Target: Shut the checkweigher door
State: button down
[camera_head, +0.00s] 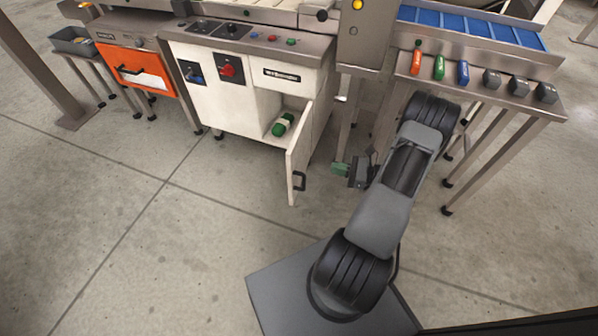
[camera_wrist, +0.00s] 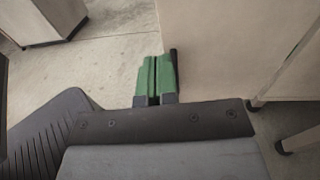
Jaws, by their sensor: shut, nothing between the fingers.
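The checkweigher (camera_head: 245,85) is a pale cabinet with a steel top. Its door (camera_head: 300,150) stands open, swung out toward the front, with a dark handle (camera_head: 299,181) on its face. A green bottle-like item (camera_head: 282,125) lies inside the open compartment. My gripper (camera_head: 337,169), with green fingertips, is to the right of the door, at about handle height and apart from it in the head view. In the wrist view my gripper (camera_wrist: 155,76) is shut and empty. A pale panel (camera_wrist: 215,45) fills the right beside the fingertips, with a dark piece at its edge; contact cannot be told.
An orange-fronted unit (camera_head: 140,66) stands left of the checkweigher. A steel side table (camera_head: 480,95) on the right holds several coloured and grey items, with a blue conveyor (camera_head: 475,25) behind. The floor (camera_head: 190,230) in front of the door is clear.

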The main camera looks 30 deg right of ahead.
jog(key=f, duration=0.2)
jog(key=b, duration=0.4)
send_near(292, 160)
jog(key=shift+m+t, duration=0.3)
jog(key=x, duration=0.3)
jog(key=f+x, duration=0.1)
jog(key=x, duration=0.1)
jog(key=shift+w+a, duration=0.15)
jog(key=shift+a, duration=0.1)
jog(key=shift+x, duration=0.95)
jog(key=shift+w+r, duration=0.1)
jog(key=shift+r, duration=0.05)
